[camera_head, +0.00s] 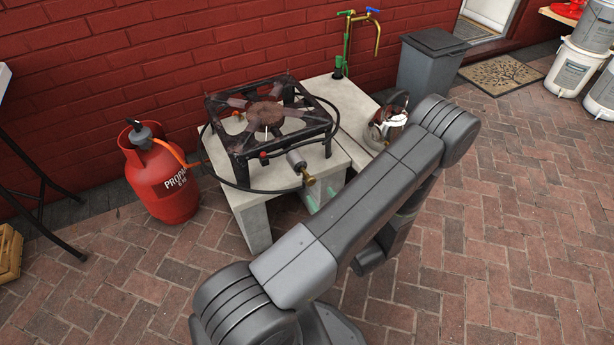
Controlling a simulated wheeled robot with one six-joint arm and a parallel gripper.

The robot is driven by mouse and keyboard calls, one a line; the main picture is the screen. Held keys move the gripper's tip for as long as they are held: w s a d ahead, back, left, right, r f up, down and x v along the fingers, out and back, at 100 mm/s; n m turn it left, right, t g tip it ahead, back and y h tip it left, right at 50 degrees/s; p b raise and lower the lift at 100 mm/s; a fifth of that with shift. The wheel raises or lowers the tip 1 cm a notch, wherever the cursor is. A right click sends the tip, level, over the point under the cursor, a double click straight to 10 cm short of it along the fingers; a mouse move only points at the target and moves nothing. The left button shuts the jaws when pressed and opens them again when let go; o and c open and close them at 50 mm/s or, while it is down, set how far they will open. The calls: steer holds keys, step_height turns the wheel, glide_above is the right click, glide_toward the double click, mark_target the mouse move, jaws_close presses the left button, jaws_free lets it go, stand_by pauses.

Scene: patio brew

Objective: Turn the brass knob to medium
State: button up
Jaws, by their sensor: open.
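The brass knob (308,179) is on the front right of the black burner stand (268,118), at the end of a grey cylinder-shaped fitting (296,160). The knob's setting is too small to read. My gripper (320,198) is mostly hidden behind my own arm. Two pale teal pieces, which look like its fingertips, show apart from each other just below and right of the knob. No contact with the knob can be seen. The gripper is open, and I see nothing between the tips.
A red propane cylinder (165,180) stands left of the concrete stand (252,215), with a hose (215,172) running to the burner. A kettle (385,125) sits to the right, near a tap (362,35) and a grey bin (428,65). Open brick paving lies at right.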

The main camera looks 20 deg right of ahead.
mark_target(307, 174)
steer(key=w, duration=1)
steer(key=shift+a+b, duration=0.35)
steer(key=shift+b, duration=0.05)
steer(key=shift+c, duration=0.2)
steer(key=c, duration=0.9)
